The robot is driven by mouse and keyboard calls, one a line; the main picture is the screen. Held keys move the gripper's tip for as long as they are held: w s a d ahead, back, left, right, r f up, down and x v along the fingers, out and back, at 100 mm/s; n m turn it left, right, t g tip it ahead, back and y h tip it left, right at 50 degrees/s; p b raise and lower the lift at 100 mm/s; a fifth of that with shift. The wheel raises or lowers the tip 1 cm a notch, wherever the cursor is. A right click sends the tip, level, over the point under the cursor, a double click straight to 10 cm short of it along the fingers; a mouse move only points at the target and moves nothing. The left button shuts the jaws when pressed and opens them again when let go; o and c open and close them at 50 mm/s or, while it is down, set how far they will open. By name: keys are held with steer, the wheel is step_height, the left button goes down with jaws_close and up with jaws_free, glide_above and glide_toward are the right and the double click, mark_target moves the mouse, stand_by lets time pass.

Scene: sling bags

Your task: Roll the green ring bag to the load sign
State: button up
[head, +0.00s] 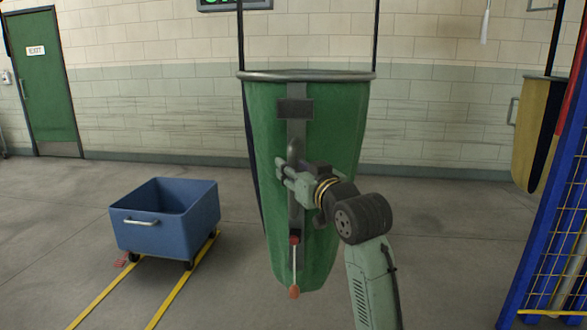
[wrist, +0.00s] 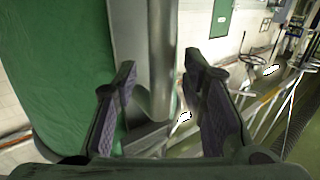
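The green ring bag (head: 338,125) hangs from dark straps in the middle of the head view, with a grey metal ring (head: 305,75) at its mouth. A grey strip with a grey handle (head: 294,150) runs down its front. My gripper (head: 284,172) is at this handle. In the wrist view the grey bar of the handle (wrist: 162,50) stands between my two fingers (wrist: 160,75), with a gap showing on each side, so the gripper looks open around it. The green cloth (wrist: 55,75) fills the left there. A dark sign (head: 235,4) with green letters is cut off at the top, unreadable.
A blue wheeled cart (head: 165,220) stands on the floor at left, by yellow floor lines (head: 183,280). A yellow and dark bag (head: 540,130) hangs at right, behind a blue post with yellow mesh (head: 550,220). A green door (head: 42,85) is at far left.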

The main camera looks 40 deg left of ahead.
steer(key=v, duration=1.1)
stand_by(0.6)
